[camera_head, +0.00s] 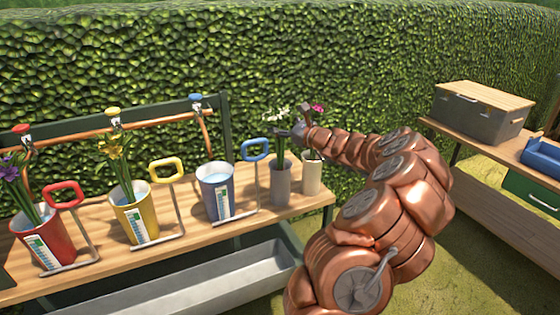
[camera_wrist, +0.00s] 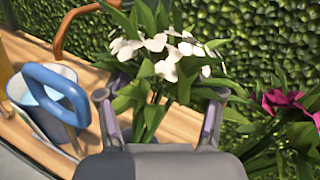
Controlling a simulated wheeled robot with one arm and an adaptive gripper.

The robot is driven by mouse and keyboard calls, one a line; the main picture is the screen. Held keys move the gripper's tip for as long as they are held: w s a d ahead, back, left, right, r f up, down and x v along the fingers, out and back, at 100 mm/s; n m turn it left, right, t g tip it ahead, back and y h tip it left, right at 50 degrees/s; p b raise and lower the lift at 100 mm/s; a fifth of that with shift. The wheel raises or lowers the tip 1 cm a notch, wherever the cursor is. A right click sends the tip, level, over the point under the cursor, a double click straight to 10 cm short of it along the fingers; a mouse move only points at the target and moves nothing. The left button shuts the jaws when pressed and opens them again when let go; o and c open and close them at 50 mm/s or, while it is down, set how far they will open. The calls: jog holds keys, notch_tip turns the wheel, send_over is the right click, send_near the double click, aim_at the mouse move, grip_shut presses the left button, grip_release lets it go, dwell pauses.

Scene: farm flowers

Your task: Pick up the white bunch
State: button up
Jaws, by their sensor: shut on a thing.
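The white bunch (camera_head: 276,118) has white petals and long green leaves. In the head view it stands upright above a grey cylindrical vase (camera_head: 281,183) at the right end of the wooden bench. My gripper (camera_head: 299,131) is at the bunch, coming in from the right. In the wrist view the white bunch (camera_wrist: 165,55) rises between the two fingers of my gripper (camera_wrist: 160,122), which are shut on its green stems. The lower ends of the stems are hidden by the gripper body, so I cannot tell whether they are still inside the vase.
A pale vase (camera_head: 312,175) with a pink bunch (camera_head: 318,108) stands close on the right. A blue bucket (camera_head: 216,192) with a blue-handled stand (camera_head: 256,150) is on the left, then yellow and red buckets with flowers. A hedge is behind.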

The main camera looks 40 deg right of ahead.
grip_shut()
notch_tip(320, 180, up, 18)
jog(key=p, duration=0.2)
jog(key=shift+p, duration=0.35)
notch_tip(320, 180, up, 3)
jog(key=p, duration=0.2)
jog(key=shift+f+p, duration=0.2)
jog(key=shift+p, duration=0.2)
